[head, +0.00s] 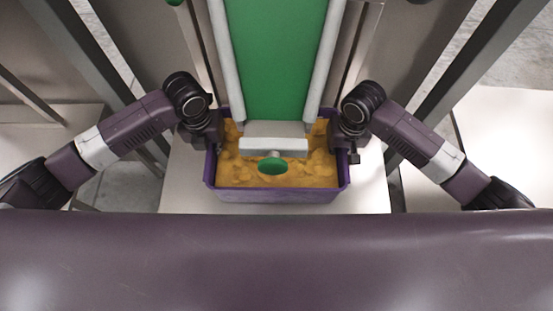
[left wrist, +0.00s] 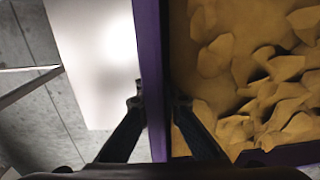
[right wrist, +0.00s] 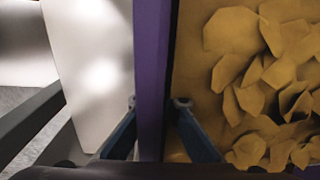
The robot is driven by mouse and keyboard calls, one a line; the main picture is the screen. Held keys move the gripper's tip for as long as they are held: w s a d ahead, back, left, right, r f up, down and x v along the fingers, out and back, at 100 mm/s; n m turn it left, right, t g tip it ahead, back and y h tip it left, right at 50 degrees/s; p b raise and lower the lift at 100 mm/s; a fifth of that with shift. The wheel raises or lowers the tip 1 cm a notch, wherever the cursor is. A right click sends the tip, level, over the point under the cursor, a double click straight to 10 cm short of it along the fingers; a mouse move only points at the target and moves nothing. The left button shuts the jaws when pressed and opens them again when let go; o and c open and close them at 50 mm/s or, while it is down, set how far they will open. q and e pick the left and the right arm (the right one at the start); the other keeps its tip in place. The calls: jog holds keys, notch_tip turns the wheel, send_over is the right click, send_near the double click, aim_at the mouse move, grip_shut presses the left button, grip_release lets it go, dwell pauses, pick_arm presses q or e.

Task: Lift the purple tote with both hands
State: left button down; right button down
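The purple tote (head: 279,196) sits level on a pale surface below the end of a green conveyor, filled with tan, lumpy pieces (head: 235,172). My left gripper (head: 214,140) is at its left side wall and my right gripper (head: 346,140) at its right side wall. In the left wrist view, the fingers (left wrist: 157,100) are close against both faces of the purple wall (left wrist: 149,45). In the right wrist view, the fingers (right wrist: 156,104) likewise pinch the wall (right wrist: 152,50), one outside and one inside above the contents. The head view hides the fingertips.
The green conveyor (head: 275,60) with grey side rails ends over the tote's back part. A pale bar (head: 273,146) and a green knob (head: 272,165) overhang the contents. The pale surface (head: 290,205) is bare in front of the tote. Metal posts (head: 475,60) stand at both sides.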

jog(key=shift+a, duration=0.15)
dwell(0.5)
pick_arm(q)
jog(key=shift+r, duration=0.2)
pick_arm(e)
jog(key=shift+w+r, duration=0.1)
jog(key=shift+r, duration=0.2)
